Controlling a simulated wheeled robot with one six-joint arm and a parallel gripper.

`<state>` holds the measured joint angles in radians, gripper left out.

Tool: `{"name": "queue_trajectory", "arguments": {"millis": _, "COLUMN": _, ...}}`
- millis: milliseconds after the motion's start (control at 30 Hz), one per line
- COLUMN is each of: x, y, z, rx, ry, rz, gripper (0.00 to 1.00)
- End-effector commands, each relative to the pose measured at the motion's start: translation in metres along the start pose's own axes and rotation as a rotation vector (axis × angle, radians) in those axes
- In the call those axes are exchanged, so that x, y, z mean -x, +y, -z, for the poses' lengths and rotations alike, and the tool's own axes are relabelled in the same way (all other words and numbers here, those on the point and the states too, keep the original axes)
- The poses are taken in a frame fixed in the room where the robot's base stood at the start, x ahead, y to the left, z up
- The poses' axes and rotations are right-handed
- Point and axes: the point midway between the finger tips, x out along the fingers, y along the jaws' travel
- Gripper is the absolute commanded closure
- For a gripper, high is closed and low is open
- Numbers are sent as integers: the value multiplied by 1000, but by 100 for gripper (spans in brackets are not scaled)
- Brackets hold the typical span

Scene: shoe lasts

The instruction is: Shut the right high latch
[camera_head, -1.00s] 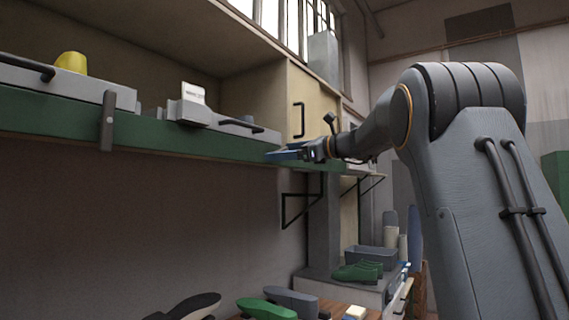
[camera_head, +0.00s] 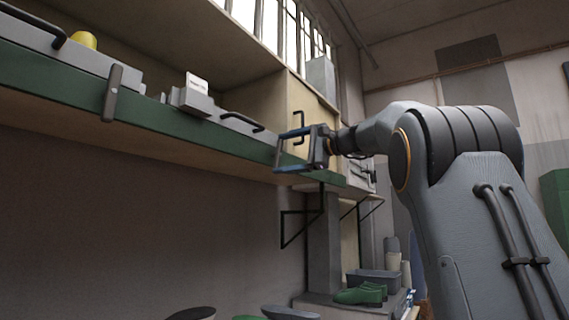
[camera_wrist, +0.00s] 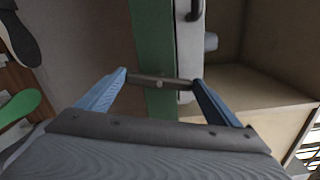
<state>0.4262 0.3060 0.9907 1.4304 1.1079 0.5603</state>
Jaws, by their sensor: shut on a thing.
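The right high latch (camera_wrist: 160,82) is a short dark grey bar with a round pivot in its middle. In the wrist view it lies across the green shelf edge (camera_wrist: 153,45), reaching over the front of the grey tray (camera_wrist: 189,50). My gripper (camera_wrist: 161,80) has its two blue fingers at the latch's two ends, shut on it. In the head view my gripper (camera_head: 279,152) is at the right part of the green edge, one finger above the other; the latch is hard to make out there. The left latch (camera_head: 112,93) stands upright across the edge.
A dark handle (camera_head: 243,121) sticks out from the right tray, with a white card (camera_head: 196,83) beside it. A yellow object (camera_head: 83,40) is at the left. Brackets (camera_head: 302,216) hang below the shelf.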

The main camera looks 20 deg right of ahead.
Motion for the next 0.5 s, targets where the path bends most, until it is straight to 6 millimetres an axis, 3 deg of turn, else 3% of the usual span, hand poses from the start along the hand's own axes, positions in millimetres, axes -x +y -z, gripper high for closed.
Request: {"name": "queue_trajectory", "arguments": {"millis": 500, "x": 0, "y": 2, "z": 1, "rx": 248, "ry": 0, "rz": -1, "gripper": 36}}
